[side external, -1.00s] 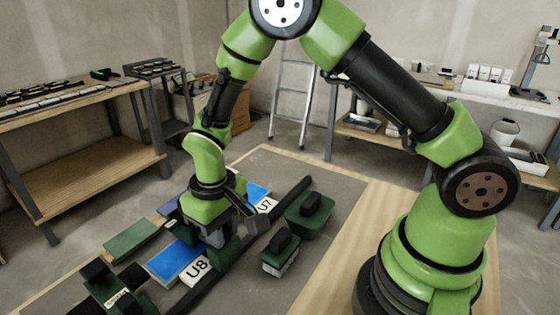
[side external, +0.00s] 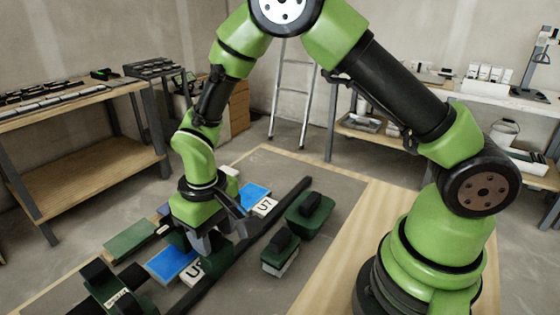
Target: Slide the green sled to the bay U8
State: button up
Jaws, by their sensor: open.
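My gripper (side external: 208,246) is open and low over the work board, between the blue bays. A dark green block (side external: 226,249), which looks like the green sled, shows just behind and beside the fingers at the black rail (side external: 262,230). The arm hides much of it, and I cannot tell whether the fingers touch it. The bay U8 has a blue pad (side external: 170,262) and a white label (side external: 192,271). The bay U7 (side external: 264,207) lies farther back along the rail.
Two green blocks with black handles, one larger (side external: 309,213) and one smaller (side external: 280,252), stand right of the rail. A flat green tile (side external: 131,240) lies at left. A dark green piece with black knobs (side external: 112,292) sits at the front left.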

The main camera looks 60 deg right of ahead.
jog(key=shift+r, duration=3.05)
jog(key=shift+d+r, duration=0.1)
jog(key=shift+r, duration=0.2)
jog(key=s+d+r+m+t+y, duration=0.1)
jog(key=s+d+r+m+t, duration=0.1)
jog(key=s+r, duration=0.6)
jog(key=s+d+r+m+t+y, duration=0.1)
jog(key=s+d+r+m+t, duration=0.1)
jog(key=s+d+r+t, duration=0.3)
jog(key=v, duration=0.5)
jog(key=shift+s+f, duration=0.3)
jog(key=shift+s, duration=0.05)
